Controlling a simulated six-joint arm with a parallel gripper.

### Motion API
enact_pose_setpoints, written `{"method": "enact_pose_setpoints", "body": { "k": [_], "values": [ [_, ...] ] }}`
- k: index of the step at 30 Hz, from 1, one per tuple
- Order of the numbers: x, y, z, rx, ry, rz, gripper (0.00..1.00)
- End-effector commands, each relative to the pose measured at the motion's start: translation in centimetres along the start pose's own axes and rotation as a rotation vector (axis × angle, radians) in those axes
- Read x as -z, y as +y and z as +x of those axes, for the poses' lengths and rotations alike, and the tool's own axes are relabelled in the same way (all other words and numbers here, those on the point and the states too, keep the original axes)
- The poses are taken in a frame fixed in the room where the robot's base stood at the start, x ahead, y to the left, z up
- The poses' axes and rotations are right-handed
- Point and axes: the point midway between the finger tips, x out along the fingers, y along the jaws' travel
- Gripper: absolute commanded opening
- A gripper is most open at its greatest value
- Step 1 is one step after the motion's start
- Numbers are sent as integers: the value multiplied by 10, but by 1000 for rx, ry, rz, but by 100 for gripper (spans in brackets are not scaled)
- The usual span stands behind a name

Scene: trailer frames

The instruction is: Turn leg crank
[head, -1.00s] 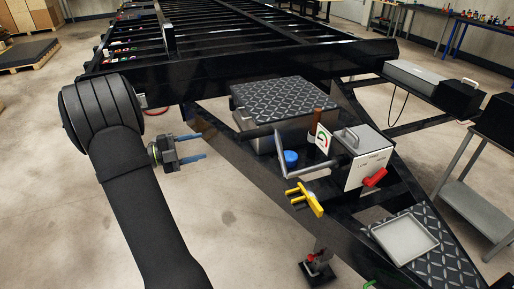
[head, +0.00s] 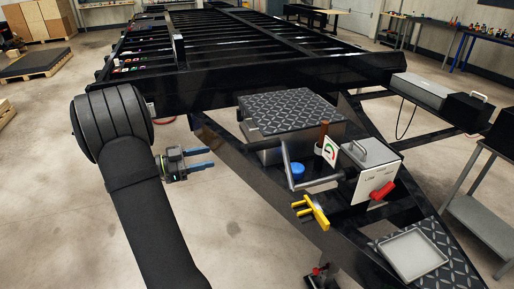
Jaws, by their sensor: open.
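A grey crank handle (head: 287,165) stands out to the left of the white-fronted box on the trailer's front frame. I take this to be the leg crank. The support leg's lower part (head: 320,274) shows below the frame, cut by the picture's bottom. My gripper (head: 212,158) is left of the crank, clear of it. Its two blue fingers point right, apart and empty.
A yellow handle (head: 314,211) sits just below the crank, and a blue cap (head: 298,172) shows beside it. A red lever (head: 382,191) is on the box (head: 370,160). A checker-plate box (head: 290,110) lies behind. The black frame edge runs between my gripper and the crank.

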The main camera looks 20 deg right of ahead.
Motion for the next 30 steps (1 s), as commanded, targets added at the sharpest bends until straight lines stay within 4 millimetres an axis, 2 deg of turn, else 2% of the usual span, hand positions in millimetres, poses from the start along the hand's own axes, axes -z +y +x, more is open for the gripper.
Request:
{"method": "enact_pose_setpoints", "body": {
  "k": [5,11,14,30],
  "values": [
    [0,0,0,0,0,-173,50],
    [1,1,10,-2,1,-214,50],
    [0,1,25,-4,0,-213,50],
    [0,2,140,-4,0,-212,50]
  ]
}}
